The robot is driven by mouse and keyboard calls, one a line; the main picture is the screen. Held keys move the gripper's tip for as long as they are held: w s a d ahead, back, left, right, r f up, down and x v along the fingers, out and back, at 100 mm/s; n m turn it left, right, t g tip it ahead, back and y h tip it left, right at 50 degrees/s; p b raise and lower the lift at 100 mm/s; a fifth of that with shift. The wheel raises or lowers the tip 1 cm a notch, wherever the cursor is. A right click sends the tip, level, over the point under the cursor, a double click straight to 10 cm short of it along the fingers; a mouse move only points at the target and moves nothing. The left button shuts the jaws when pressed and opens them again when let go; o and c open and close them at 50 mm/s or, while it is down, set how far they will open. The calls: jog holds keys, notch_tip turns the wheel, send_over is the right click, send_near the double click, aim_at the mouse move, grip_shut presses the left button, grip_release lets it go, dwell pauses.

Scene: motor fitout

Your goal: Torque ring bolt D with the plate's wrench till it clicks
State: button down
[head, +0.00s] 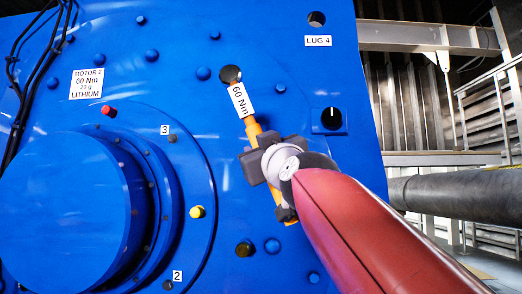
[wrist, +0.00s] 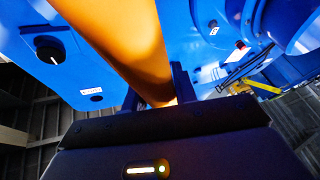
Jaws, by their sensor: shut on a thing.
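An orange wrench (head: 253,129) with a white "60 Nm" tag (head: 241,100) lies slanted across the blue motor face. Its dark round head (head: 231,74) is at the upper end, against or close to the face; I cannot tell whether it sits on a bolt. My gripper (head: 264,165) is shut on the orange handle. The handle also fills the middle of the wrist view (wrist: 120,35), between the dark fingers. The motor plate (head: 87,84) reads "MOTOR 2, 60 Nm, 20 g, LITHIUM". No letter D is readable, so I cannot pick out ring bolt D.
The blue face carries several blue bolt heads, a red-capped stud (head: 108,110), a yellow one (head: 197,212) and a black one (head: 244,249). The round hub (head: 65,205) juts out at left. A dark lug hole (head: 316,19) is by "LUG 4". A grey pipe (head: 455,195) runs at right.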

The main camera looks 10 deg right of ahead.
jog(key=s+a, duration=0.4)
jog(key=s, duration=0.8)
jog(key=shift+s, duration=0.15)
jog(key=shift+r, duration=0.1)
